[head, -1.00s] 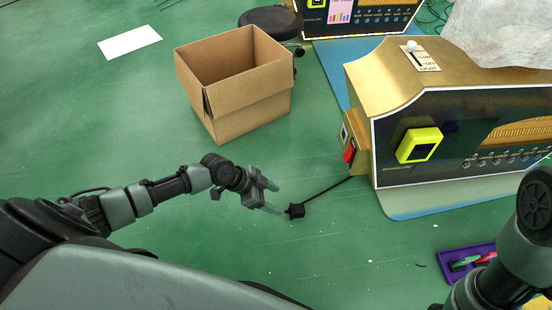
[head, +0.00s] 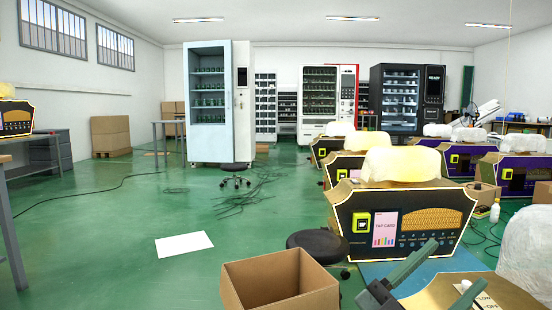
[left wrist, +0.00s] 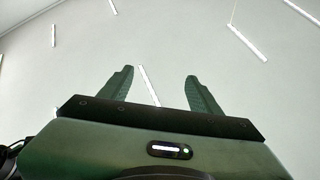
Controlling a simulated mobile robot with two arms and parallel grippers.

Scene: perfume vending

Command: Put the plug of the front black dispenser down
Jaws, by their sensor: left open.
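My left gripper (head: 398,271) is raised at the bottom of the head view, in front of the dispensers. In the left wrist view its two fingers (left wrist: 160,76) are apart with nothing between them, and only the ceiling lies beyond. The gold top of the front dispenser (head: 474,292), with a switch label, shows at the bottom right of the head view. Its body, cord and plug are out of view now. My right gripper is not in view.
An open cardboard box (head: 280,282) stands at the bottom centre, beside a black stool (head: 322,246). Another black and gold dispenser (head: 350,235) stands behind. A white sheet (head: 184,244) lies on the green floor. Tall vending machines line the back; the left floor is mostly clear.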

